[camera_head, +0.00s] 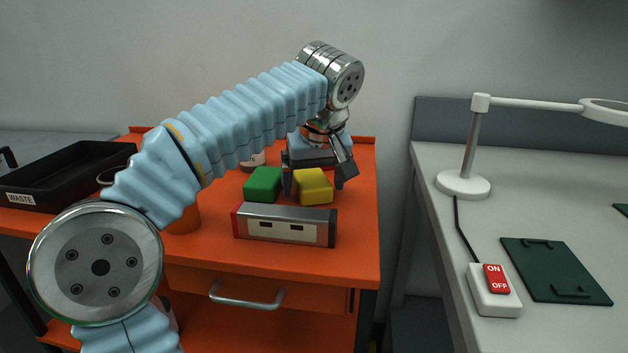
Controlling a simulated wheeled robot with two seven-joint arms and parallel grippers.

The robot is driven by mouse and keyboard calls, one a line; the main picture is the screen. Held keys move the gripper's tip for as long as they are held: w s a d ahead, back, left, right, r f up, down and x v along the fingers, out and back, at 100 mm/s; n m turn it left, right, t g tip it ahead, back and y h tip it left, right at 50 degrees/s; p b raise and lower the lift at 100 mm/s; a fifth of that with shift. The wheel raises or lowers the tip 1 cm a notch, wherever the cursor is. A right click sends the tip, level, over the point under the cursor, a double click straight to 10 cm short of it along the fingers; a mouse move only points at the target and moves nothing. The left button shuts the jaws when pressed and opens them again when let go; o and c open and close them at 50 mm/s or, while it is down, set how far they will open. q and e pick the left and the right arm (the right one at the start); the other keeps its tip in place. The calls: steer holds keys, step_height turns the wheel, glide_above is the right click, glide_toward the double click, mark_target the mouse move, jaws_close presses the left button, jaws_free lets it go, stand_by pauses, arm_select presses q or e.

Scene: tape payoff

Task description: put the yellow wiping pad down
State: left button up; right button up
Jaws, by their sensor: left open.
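The yellow wiping pad (313,187) is on the orange cart top, just right of a green pad (263,184) and behind a grey box with a red end (284,225). My left gripper (318,180) is over the yellow pad, its fingers pointing down on either side of it. The jaws are open, and the right finger stands apart from the pad. The left finger is partly hidden between the two pads. My right gripper is not in view.
A black tray labelled WASTE (62,174) stands at the cart's left. An orange cup (186,220) is partly hidden behind my left arm. On the grey bench (440,165) at right are a lamp (463,184), a red ON/OFF switch box (494,290) and a dark green plate (554,268).

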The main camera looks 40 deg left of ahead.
arm_select(q)
steer(key=p+v, duration=0.2)
steer(key=v, duration=0.9)
steer(key=shift+r, duration=0.35)
steer(key=shift+s, duration=0.1)
